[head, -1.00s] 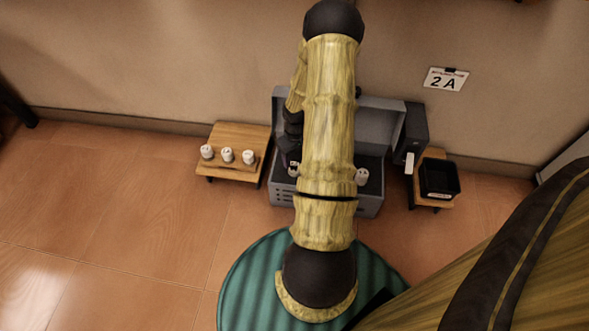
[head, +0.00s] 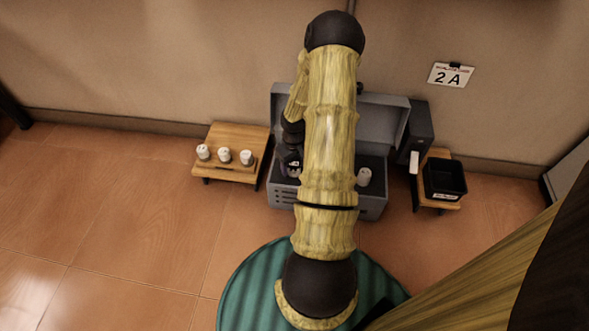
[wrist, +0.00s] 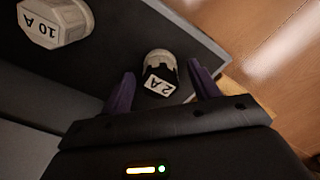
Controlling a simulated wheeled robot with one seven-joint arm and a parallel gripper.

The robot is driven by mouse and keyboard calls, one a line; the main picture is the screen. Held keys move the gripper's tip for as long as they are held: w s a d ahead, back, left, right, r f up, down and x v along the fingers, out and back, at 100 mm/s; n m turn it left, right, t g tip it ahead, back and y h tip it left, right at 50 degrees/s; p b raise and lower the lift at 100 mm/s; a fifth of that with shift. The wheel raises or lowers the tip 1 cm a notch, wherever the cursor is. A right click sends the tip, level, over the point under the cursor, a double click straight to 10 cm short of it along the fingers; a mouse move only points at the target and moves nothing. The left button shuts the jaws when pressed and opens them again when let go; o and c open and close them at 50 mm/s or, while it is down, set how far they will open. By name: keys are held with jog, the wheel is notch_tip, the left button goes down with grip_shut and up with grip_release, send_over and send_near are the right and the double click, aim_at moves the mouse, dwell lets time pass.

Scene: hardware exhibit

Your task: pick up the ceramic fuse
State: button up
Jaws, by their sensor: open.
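A white ceramic fuse with a "2 A" label (wrist: 158,74) stands in the open grey case (head: 324,208), seen in the wrist view. My gripper (wrist: 162,78) is open, with one purple finger on each side of this fuse; I cannot tell whether they touch it. A larger white fuse marked "10 A" (wrist: 56,20) is at the upper left of the wrist view. In the head view a white fuse (head: 364,177) shows at the right of the case. My gripper (head: 289,166) is low over the case's left part there, mostly hidden by my arm.
A wooden stand (head: 229,173) with white fuses (head: 224,155) is left of the case. A black bin (head: 444,180) sits on a small wooden stand at the right. A "2 A" sign (head: 451,75) hangs on the wall. The case's raised lid (head: 385,120) is behind my arm.

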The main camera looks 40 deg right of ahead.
aim_at(295, 164)
jog(key=shift+c, duration=0.2)
jog(key=c, duration=1)
notch_tip(295, 164, up, 10)
jog(key=p, duration=0.7)
